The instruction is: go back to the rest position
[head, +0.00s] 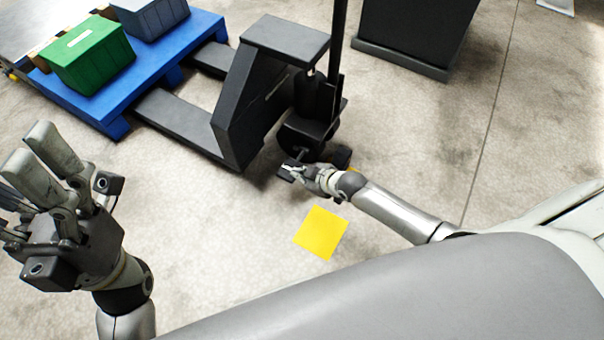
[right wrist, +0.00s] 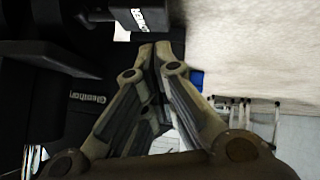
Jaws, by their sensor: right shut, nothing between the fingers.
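My right gripper (head: 287,170) is low beside the foot of the black pallet jack (head: 262,95) in the head view. In the right wrist view its fingertips (right wrist: 162,47) meet with nothing between them. Dark parts of the jack fill the left of that view, close to the fingers. I cannot tell whether the gripper touches the jack. My left gripper (head: 27,145) is raised at the left of the head view, with its fingers pointing up and nothing seen in them.
A blue pallet (head: 160,62) carries a green crate (head: 92,60) and a grey-blue crate (head: 150,16). A yellow square (head: 321,233) lies on the floor below my right forearm. A dark cabinet (head: 410,35) stands at the back. The floor at the right is clear.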

